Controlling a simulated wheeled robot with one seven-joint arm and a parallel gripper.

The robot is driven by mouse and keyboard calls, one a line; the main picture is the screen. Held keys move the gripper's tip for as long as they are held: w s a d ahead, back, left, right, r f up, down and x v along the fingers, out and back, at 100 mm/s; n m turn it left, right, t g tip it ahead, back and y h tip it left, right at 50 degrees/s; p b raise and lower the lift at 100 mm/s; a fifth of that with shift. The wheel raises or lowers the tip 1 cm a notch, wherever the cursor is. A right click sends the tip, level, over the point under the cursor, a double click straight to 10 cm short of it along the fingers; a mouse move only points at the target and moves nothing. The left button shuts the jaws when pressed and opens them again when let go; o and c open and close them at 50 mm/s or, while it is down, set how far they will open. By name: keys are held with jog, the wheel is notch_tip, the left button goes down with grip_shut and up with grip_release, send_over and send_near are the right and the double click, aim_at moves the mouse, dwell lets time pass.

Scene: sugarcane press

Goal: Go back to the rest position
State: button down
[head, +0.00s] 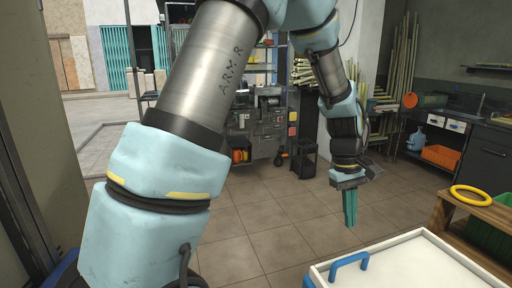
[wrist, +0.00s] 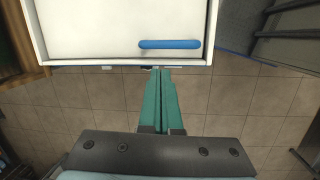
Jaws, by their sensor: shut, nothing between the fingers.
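My gripper (head: 350,208) hangs from my raised arm, fingers pointing down, over open tiled floor in the head view. In the wrist view its green fingers (wrist: 158,78) lie side by side, shut, with nothing between them. The fingertips appear just short of the edge of a white tray-like surface (wrist: 90,25) in that view. In the head view, this white surface (head: 415,266) with a blue handle (head: 348,264) is at the lower right, apart from the gripper.
A wooden stand (head: 480,222) with a yellow ring (head: 485,195) is at the right. A counter holds an orange crate (head: 441,156) and a blue jug (head: 417,139). A machine (head: 262,120) and dark bin (head: 303,160) stand at the back. The tiled floor (head: 270,220) is clear.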

jog(key=w+a+r+m+t, duration=0.1)
jog(key=w+a, duration=0.1)
jog(key=a, duration=0.8)
jog(key=w+a+r+t, duration=0.1)
jog(key=w+a, duration=0.2)
jog(key=a, duration=0.6)
jog(key=s+a+m+t+y, duration=0.1)
jog(key=s+a, duration=0.2)
jog(key=a, duration=1.1)
jog(key=shift+s+r+m, duration=0.2)
jog(key=shift+s+m, duration=0.2)
